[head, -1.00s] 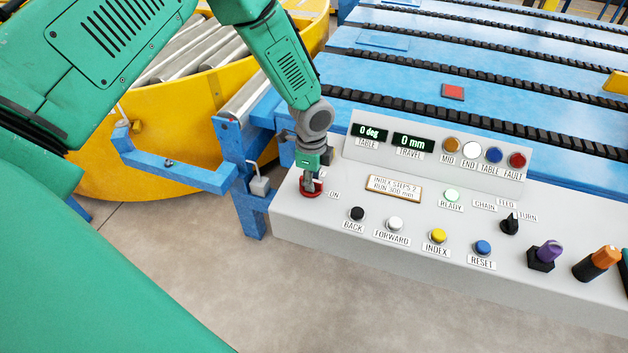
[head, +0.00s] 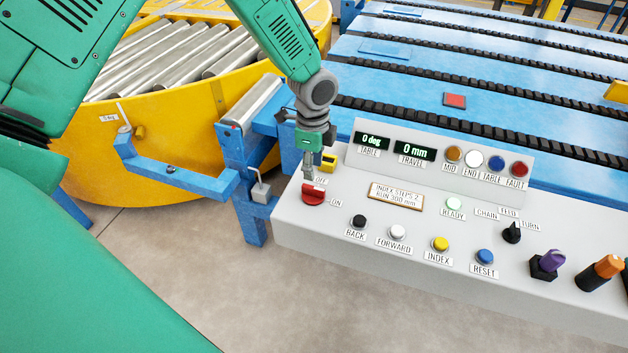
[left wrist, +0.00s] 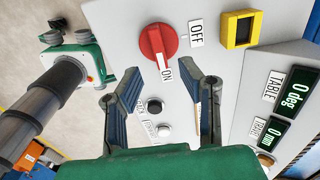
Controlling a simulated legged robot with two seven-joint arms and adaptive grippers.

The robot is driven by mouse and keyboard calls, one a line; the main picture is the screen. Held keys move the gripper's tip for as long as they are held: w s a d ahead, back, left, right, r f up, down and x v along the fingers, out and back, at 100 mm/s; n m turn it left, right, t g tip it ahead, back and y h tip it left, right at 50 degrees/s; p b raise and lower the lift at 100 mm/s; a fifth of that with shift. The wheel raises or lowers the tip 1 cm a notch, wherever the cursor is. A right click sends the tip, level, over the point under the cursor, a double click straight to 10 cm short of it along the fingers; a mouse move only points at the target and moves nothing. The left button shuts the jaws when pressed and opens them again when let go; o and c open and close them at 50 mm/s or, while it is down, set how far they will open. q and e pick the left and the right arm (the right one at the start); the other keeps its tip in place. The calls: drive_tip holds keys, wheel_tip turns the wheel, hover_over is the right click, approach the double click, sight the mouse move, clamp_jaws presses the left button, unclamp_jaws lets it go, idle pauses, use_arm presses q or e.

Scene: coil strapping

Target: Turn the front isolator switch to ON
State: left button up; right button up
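The front isolator switch (head: 313,196) is a red rotary knob at the left end of the grey console, with an ON label (head: 337,203) and an OFF label (head: 320,181) beside it. In the left wrist view the knob (left wrist: 157,42) shows whole, and its white mark points at the ON label (left wrist: 166,74). My left gripper (head: 308,176) is just behind and above the knob. In the left wrist view its fingers (left wrist: 168,98) are apart with nothing between them, and the knob lies beyond them, clear of both. My right gripper is in neither view.
A yellow-framed block (head: 328,163) stands behind the switch, close to my left gripper. Black (head: 358,221) and white (head: 397,231) buttons are to the right. The raised display panel (head: 440,155) rises behind. Blue conveyor (head: 420,75) lies beyond.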

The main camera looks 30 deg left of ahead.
sight(312, 186)
use_arm(q)
drive_tip(key=r, duration=0.4)
drive_tip(key=shift+a, duration=0.25)
drive_tip(key=s+d+f+n, duration=0.1)
drive_tip(key=s+f, duration=0.1)
drive_tip(key=s+d+f+n, duration=0.1)
drive_tip(key=s+f, duration=0.2)
drive_tip(key=s+d+f+n+h, duration=0.1)
drive_tip(key=s+d+f, duration=0.1)
drive_tip(key=shift+s+f+g, duration=0.15)
drive_tip(key=shift+f+g, duration=0.15)
drive_tip(key=s+f+n, duration=0.5)
drive_tip(key=s+n, duration=0.1)
drive_tip(key=s, duration=0.6)
drive_tip(key=s+f+n, duration=0.4)
drive_tip(key=s+n, duration=0.2)
drive_tip(key=s, duration=0.7)
wheel_tip(312, 186, down, 11)
drive_tip(key=w+t+y+b, duration=0.1)
drive_tip(key=w+b, duration=0.1)
drive_tip(key=b, duration=1)
